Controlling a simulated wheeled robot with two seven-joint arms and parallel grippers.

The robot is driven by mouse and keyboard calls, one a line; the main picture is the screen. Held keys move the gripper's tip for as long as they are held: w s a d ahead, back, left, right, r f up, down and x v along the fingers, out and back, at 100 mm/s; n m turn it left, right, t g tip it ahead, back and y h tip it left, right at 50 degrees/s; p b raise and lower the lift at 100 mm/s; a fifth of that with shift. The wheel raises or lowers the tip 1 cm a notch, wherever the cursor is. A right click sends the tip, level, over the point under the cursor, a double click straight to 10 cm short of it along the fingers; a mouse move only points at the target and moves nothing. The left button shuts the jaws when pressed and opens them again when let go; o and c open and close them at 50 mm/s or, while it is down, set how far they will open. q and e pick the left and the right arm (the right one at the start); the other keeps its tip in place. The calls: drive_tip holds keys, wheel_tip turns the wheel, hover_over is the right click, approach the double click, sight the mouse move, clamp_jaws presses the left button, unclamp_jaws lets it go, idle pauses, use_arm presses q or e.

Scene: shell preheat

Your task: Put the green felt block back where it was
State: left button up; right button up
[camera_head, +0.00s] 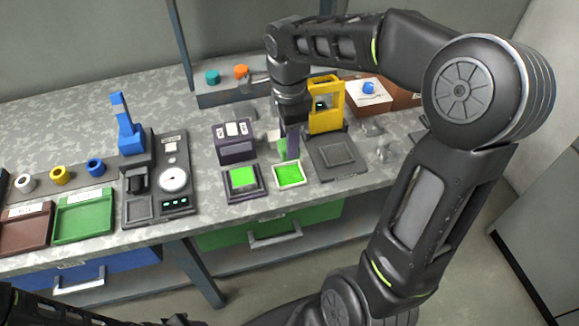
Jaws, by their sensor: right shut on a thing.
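My right gripper (290,154) points down over the bench, its dark fingers shut on a small green block (281,146), probably the felt block. The fingers hide much of the block. A bright green square in a white frame (276,186) is just below the fingertips; I cannot tell whether the block touches anything there. Another bright green square (243,177) sits in a dark tray (232,198) to the left. My left gripper is not visible; only part of my left arm shows at the bottom left.
A dark box with white labels (235,150) stands left of the gripper. A yellow frame press (326,121) and dark plate (335,154) stand close on the right. A scale (173,179), blue lever tool (129,137) and green tray (83,220) are farther left.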

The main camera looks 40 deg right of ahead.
drive_tip(key=shift+f, duration=2.2)
drive_tip(key=shift+f, duration=1.9)
drive_tip(key=shift+f, duration=0.15)
drive_tip(key=o, duration=1.2)
wheel_tip(320, 180, up, 12)
drive_tip(key=shift+r, duration=0.2)
